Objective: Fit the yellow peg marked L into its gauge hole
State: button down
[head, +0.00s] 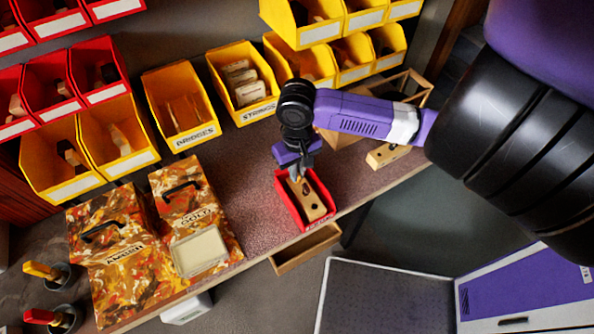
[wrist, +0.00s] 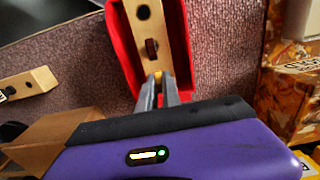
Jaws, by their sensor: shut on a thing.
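A wooden gauge block (head: 313,205) with dark holes lies in a red tray (head: 326,190) near the bench's front edge. The block also shows in the wrist view (wrist: 152,25), with an open hole at its far end and a dark brown peg (wrist: 151,47) standing in it. My gripper (head: 297,180) points down over the block's near-arm end. Its fingers (wrist: 158,84) are shut on a small yellow peg (wrist: 158,74), mostly hidden between the tips. The L mark does not show. I cannot tell whether the peg's lower end is in a hole.
Another wooden block (head: 388,155) with holes lies to the right. An open drawer (head: 306,248) juts out below the tray. Two amber-patterned cases (head: 120,255) (head: 195,205) stand on the left. Yellow bins (head: 180,107) line the back.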

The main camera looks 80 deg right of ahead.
jog(key=shift+r+p, duration=0.5)
jog(key=shift+r, duration=0.05)
dwell(0.7)
jog(key=shift+r+p, duration=1.55)
jog(key=shift+r, duration=0.15)
jog(key=shift+r+p, duration=1.2)
jog(key=shift+r, duration=0.2)
jog(key=shift+r+p, duration=0.4)
jog(key=shift+r, duration=1.65)
